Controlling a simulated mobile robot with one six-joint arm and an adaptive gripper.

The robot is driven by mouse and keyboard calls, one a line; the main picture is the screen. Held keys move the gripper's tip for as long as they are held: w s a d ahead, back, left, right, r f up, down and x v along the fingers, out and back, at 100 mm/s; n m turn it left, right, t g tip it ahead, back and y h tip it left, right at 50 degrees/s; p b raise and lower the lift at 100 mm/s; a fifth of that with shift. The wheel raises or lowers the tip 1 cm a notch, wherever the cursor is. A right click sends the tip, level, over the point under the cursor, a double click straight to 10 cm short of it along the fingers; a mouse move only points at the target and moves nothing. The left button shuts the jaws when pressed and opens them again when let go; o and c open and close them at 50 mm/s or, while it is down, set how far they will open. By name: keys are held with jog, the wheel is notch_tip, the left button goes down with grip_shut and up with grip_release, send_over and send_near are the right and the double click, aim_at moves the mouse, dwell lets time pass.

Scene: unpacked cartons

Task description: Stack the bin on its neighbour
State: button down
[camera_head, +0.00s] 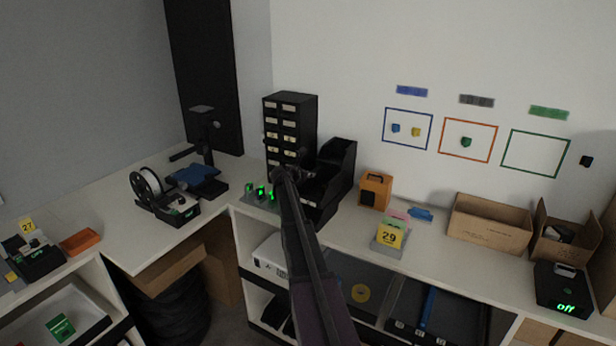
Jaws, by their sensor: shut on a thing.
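A black open-front bin (343,160) is on the counter, just right of the black drawer cabinet. More black bin surface (322,212) shows lower and in front of it, partly behind my arm. The two dark shapes overlap, and I cannot tell whether one rests on the other or they are apart. My gripper (292,172) is at the left side of these bins, in front of the drawer cabinet. It is shut on a black bin; the fingertips are small and dark, and the exact grip point is unclear.
The black drawer cabinet (290,126) stands close behind my gripper. Small green-lit items (261,191) sit left of my arm. An orange box (375,191) and a yellow "29" card (390,237) stand to the right. Open cartons (489,232) are further right.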

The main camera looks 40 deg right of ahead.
jog(key=shift+f+b, duration=0.65)
jog(key=c, duration=0.6)
grip_release()
jog(key=shift+w, duration=0.15)
jog(key=shift+r, duration=0.1)
